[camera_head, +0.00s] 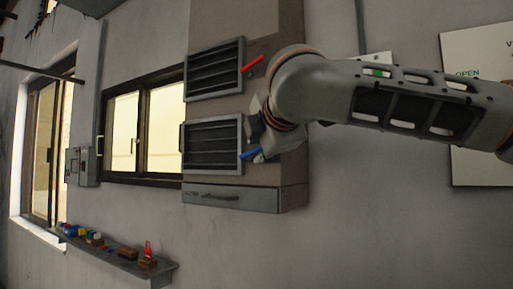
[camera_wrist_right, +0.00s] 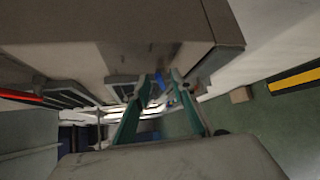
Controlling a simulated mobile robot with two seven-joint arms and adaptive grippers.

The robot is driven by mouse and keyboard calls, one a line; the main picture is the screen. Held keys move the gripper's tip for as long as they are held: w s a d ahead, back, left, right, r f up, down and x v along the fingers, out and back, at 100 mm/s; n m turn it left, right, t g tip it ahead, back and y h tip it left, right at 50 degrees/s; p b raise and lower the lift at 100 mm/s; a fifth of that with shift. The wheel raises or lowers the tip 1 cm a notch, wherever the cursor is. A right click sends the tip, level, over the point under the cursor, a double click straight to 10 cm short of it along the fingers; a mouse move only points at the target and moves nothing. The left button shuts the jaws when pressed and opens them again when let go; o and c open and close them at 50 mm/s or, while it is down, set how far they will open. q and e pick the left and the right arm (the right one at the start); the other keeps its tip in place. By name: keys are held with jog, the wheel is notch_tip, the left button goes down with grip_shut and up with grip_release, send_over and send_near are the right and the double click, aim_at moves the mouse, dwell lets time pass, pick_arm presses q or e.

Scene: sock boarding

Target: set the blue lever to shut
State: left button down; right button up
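The blue lever (camera_head: 250,153) sits at the right side of the lower louvred vent (camera_head: 212,146) in the head view. It points to the right, tilted slightly up. My right gripper (camera_head: 257,150) is at the lever, and its fingers are partly hidden by the wrist. In the right wrist view, the two teal fingers (camera_wrist_right: 158,84) stand apart, with the blue lever (camera_wrist_right: 158,80) between or just beyond their tips. I cannot tell whether they touch it. My left gripper is in neither view.
A red lever (camera_head: 252,63) sits beside the upper louvred vent (camera_head: 214,70). A drawer front (camera_head: 231,198) lies below the vents. A shelf (camera_head: 120,262) with small objects is at lower left. A sign (camera_head: 480,110) reading "OPEN" is partly behind my right arm.

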jog(key=shift+x, duration=1.15)
grip_shut()
jog(key=shift+r, duration=0.1)
